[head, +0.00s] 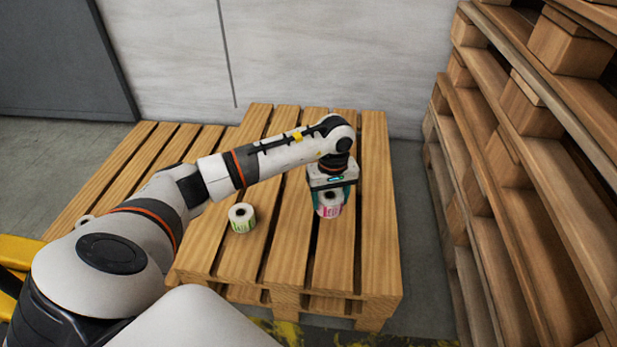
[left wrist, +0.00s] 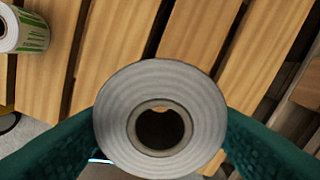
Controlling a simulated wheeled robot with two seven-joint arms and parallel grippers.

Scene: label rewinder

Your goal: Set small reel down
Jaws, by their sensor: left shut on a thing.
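A small label reel (head: 329,206) with a pink-printed label is between the fingers of my left gripper (head: 331,194), over the right part of the wooden pallet (head: 375,240). In the left wrist view the reel (left wrist: 200,115) shows its pale wound end and open core, with a green finger pressed on each side. My left gripper is shut on it. The reel is upright, core facing up. I cannot tell whether its underside touches the slats. My right gripper is not in view.
A second reel with a green label (head: 242,218) stands on the pallet to the left; it also shows in the left wrist view (left wrist: 24,30). A tall stack of pallets (head: 500,150) rises on the right. A wall (head: 300,60) stands behind. Slats around the held reel are clear.

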